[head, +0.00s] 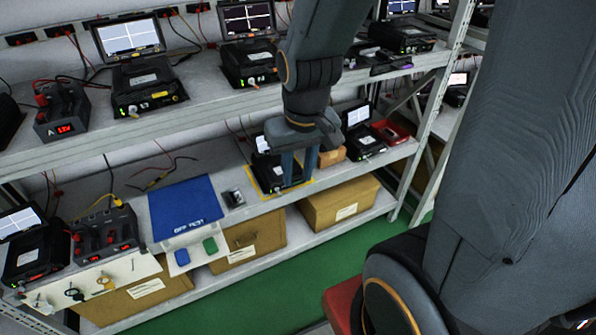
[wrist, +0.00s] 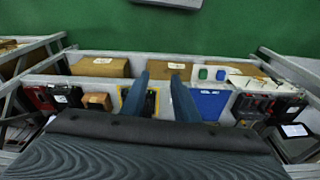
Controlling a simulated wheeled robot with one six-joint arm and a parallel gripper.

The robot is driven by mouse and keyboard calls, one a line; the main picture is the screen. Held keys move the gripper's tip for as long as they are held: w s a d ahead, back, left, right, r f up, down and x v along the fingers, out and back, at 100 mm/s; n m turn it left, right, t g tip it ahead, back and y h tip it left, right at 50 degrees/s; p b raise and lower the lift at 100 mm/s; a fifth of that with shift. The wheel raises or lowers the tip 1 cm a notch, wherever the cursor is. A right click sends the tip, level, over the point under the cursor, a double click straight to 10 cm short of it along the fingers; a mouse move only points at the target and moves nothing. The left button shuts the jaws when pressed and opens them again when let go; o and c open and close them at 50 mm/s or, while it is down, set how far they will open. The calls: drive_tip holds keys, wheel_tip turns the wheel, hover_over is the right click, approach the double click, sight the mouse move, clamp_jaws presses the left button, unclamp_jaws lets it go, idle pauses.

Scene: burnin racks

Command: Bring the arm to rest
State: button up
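My gripper (head: 299,172) points down in front of the middle shelf (head: 330,172), near its front edge. Its two blue-grey fingers are apart with nothing held between them. In the wrist view the fingers of my gripper (wrist: 160,80) also stand apart. A black device (head: 267,176) with a small screen sits inside a yellow outline on the shelf, behind the fingers and partly hidden by them. Whether the fingers touch it cannot be told. My arm reaches down from the top of the head view, and a large arm link fills the right side.
Upper shelf (head: 210,98) holds several devices with screens and cables. A blue mat (head: 185,205), a red-switched box (head: 105,235) and a small orange-brown box (head: 331,155) stand on the middle shelf. Cardboard boxes (head: 340,203) sit below. A rack post (head: 437,110) stands right; green floor (head: 290,268) is clear.

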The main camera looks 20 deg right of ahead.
drive_tip(key=shift+g, duration=0.3)
wheel_tip(320, 180, down, 4)
drive_tip(key=b, duration=0.3)
drive_tip(key=shift+s, duration=0.1)
drive_tip(key=shift+c, duration=0.3)
idle(0.5)
